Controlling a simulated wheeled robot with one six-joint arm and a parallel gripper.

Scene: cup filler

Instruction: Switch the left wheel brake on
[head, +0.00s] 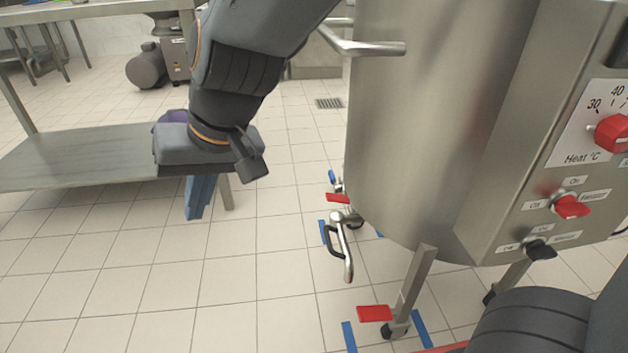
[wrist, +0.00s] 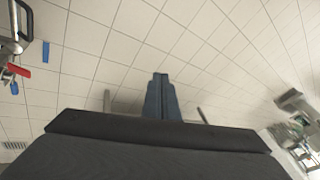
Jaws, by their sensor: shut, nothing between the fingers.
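The steel machine (head: 420,110) stands on legs with casters at the right of the head view. One red brake pedal (head: 374,313) sticks out to the left of the near caster (head: 396,329). Another red pedal (head: 338,198) shows farther back under the tank, and a red pedal (wrist: 18,70) shows at the left edge of the wrist view. Which one is the task's left brake I cannot tell for sure. My gripper (head: 196,215) has blue fingers, shut and empty, pointing down over open floor left of the machine. Its fingers (wrist: 163,80) touch no pedal.
A metal outlet with a handle (head: 342,245) hangs between the two pedals. A tank handle (head: 375,48) juts left near my arm. A steel table with a lower shelf (head: 70,160) stands at the left. Blue tape (head: 349,337) marks the floor. Tiles between table and machine are clear.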

